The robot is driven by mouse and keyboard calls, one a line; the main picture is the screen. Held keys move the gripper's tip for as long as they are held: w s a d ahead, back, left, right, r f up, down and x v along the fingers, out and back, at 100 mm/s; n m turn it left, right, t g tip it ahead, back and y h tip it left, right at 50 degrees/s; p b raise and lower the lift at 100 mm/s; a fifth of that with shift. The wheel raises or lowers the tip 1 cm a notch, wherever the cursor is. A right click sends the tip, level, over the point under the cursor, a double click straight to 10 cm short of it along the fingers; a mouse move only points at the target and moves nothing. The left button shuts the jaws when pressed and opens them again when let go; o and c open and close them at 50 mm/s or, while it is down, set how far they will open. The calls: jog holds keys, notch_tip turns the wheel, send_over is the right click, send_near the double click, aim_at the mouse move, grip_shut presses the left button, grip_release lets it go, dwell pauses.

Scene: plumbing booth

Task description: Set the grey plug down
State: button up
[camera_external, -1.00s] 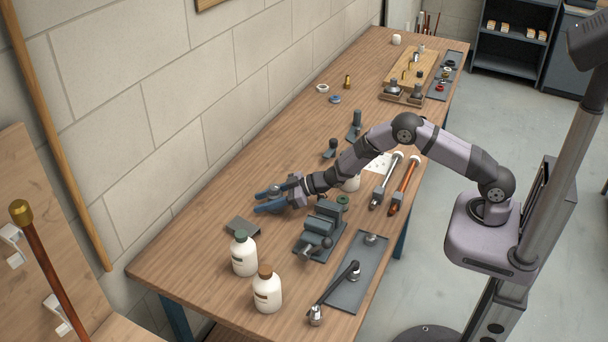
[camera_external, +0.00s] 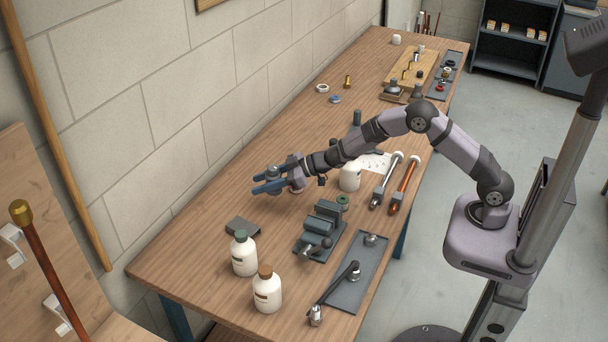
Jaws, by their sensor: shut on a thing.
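My gripper (camera_external: 268,182), with blue fingers, is over the wooden workbench (camera_external: 210,255), left of the middle, pointing left toward the wall. It is shut on a small rounded grey piece, the grey plug (camera_external: 273,172), which shows only in part between the fingers. The fingers hide the rest of it. I cannot tell from this view how high it is above the bench or whether it touches the wood.
A vise (camera_external: 321,228), two white bottles (camera_external: 244,255) (camera_external: 267,290) and a white jar (camera_external: 350,177) stand nearby. Bare wood surrounds the gripper's left side.

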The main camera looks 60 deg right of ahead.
notch_tip(320, 180, up, 2)
jog(key=shift+r, duration=0.25)
